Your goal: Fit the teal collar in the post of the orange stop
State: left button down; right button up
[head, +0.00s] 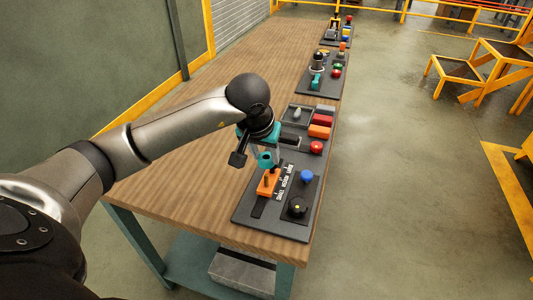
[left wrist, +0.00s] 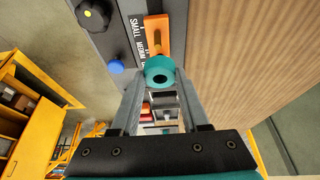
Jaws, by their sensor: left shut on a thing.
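The teal collar (head: 265,159) is a short ring with a dark hole. It also shows in the left wrist view (left wrist: 160,70). My left gripper (head: 267,152) is shut on it and points down over the grey board. The orange stop (head: 268,183) sits on the board just below the collar. In the left wrist view the orange stop (left wrist: 157,24) has an upright post, which shows beyond the collar and outside its hole. The exact gap between collar and post is hard to tell. My right gripper is in neither view.
The board (head: 243,216) also bears a size label strip, a blue ball (head: 306,176), a black knob (head: 297,207) and a red ball (head: 316,147). Orange and red blocks lie farther back. The wooden table (head: 180,200) is clear to the left of the board.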

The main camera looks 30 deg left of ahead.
aim_at(266, 177)
pick_arm(q)
jog(key=shift+d+f, duration=0.1)
jog(key=shift+f, duration=0.2)
jog(key=shift+f+b, duration=0.35)
jog(key=shift+b, duration=0.1)
notch_tip(266, 177, down, 3)
jog(key=shift+f+b, duration=0.1)
jog(key=shift+b, duration=0.95)
jog(key=shift+f+b, duration=0.75)
jog(key=shift+f, duration=0.1)
jog(key=shift+f+b, duration=0.4)
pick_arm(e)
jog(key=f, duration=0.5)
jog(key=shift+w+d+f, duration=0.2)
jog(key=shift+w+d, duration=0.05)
pick_arm(q)
jog(key=shift+s, duration=0.15)
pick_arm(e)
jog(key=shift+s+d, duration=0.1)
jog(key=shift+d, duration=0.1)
pick_arm(q)
jog(key=shift+f+b, duration=0.4)
jog(key=shift+b, duration=0.25)
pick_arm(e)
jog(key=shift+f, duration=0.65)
